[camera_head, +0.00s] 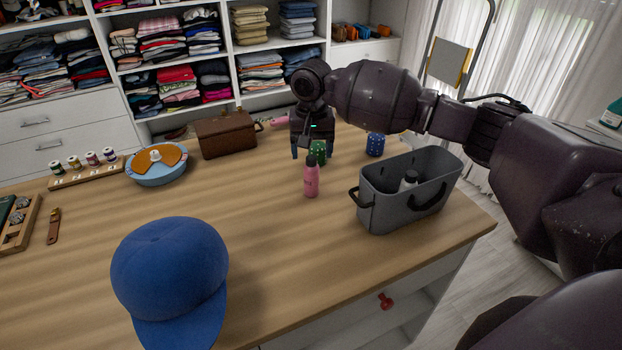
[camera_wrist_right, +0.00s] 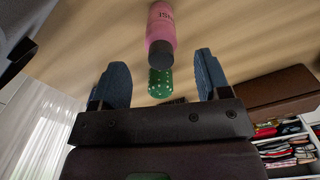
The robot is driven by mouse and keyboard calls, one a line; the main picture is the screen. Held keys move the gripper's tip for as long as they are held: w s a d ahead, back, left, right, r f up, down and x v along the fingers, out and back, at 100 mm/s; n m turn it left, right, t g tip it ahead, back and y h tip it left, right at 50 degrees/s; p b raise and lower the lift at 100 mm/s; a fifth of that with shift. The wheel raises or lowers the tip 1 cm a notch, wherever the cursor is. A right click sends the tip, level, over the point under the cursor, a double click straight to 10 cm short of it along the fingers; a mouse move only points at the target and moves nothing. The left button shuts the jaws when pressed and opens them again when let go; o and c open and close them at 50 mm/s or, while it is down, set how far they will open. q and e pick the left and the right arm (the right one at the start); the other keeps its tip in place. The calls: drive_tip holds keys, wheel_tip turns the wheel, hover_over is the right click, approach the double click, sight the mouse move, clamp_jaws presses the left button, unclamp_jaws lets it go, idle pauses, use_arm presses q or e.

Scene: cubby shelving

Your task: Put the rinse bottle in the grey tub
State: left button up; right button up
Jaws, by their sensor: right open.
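The pink rinse bottle (camera_head: 311,180) with a dark cap stands upright on the wooden table, left of the grey tub. In the right wrist view the bottle (camera_wrist_right: 162,25) shows beyond the fingertips, with part of its lettering visible. The grey tub (camera_head: 402,208) has dark handles and stands at the table's right side; a white bottle (camera_head: 407,182) with a black cap is inside. My right gripper (camera_head: 313,152) is open, pointing down just behind the rinse bottle. A green dotted cup (camera_wrist_right: 160,84) appears between its blue fingers. My left gripper is out of view.
A blue dotted cup (camera_head: 375,145) stands behind the tub. A brown case (camera_head: 227,136), a blue bowl (camera_head: 157,172), a rack of small jars (camera_head: 87,171) and a blue cap (camera_head: 170,275) are on the table. The front middle of the table is clear.

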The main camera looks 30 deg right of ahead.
sight(311, 157)
wheel_tip(311, 157, down, 5)
drive_tip(key=shift+f+b, duration=0.1)
drive_tip(key=shift+b, duration=0.35)
drive_tip(key=c, duration=1.2)
drive_tip(key=shift+o, duration=0.2)
drive_tip(key=shift+r, duration=0.2)
